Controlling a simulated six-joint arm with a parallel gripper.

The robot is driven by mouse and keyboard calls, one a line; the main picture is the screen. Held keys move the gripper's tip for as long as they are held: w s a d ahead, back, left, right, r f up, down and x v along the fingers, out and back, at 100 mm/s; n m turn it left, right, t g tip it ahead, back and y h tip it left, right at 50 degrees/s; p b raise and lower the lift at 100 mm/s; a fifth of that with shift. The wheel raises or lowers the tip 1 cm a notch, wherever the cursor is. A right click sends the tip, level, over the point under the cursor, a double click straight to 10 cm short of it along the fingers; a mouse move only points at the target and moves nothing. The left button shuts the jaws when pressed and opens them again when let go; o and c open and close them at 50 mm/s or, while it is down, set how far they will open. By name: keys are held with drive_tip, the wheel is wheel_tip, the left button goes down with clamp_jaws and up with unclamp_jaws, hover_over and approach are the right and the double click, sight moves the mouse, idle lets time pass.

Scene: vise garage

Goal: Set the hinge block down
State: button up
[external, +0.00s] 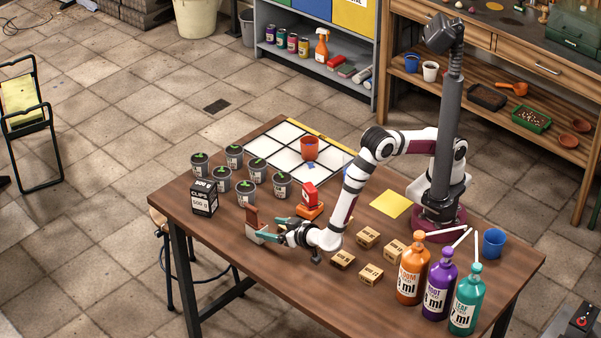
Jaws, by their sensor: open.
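A red and orange device (309,211) stands close behind my gripper. Several dark pots (246,190) and a black box (204,197) are to the left. Small cardboard boxes (371,275) and tall bottles (411,272) are to the right. A white grid tray (270,147) lies behind.

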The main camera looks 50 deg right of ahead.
drive_tip(key=v, duration=0.5)
drive_tip(key=w+d+r+m+g+h, duration=0.1)
drive_tip(key=w+d+r+g+h, duration=0.15)
drive_tip(key=d, duration=0.55)
drive_tip(key=w+d+r+m+g+h, duration=0.2)
drive_tip(key=d+r+h, duration=0.15)
drive_tip(key=d, duration=0.35)
drive_tip(key=w+d+r+m+g+h, duration=0.1)
drive_tip(key=w+d+r+g+h, duration=0.2)
drive_tip(key=d, duration=0.5)
drive_tip(key=s+d+r+m+g+y, duration=0.1)
drive_tip(key=s+d+r+g+y, duration=0.15)
drive_tip(key=s+d, duration=0.45)
drive_tip(key=s+d+r+m+g+y, duration=0.1)
drive_tip(key=s+d+r+g+y, duration=0.2)
drive_tip(key=d, duration=0.5)
drive_tip(key=s+a+y, duration=0.1)
drive_tip(key=s+y, duration=0.4)
drive_tip(key=s, duration=0.4)
drive_tip(key=shift+s+a+r+g, duration=0.15)
drive_tip(key=shift+s+r+g, duration=0.1)
drive_tip(key=shift+g, duration=0.15)
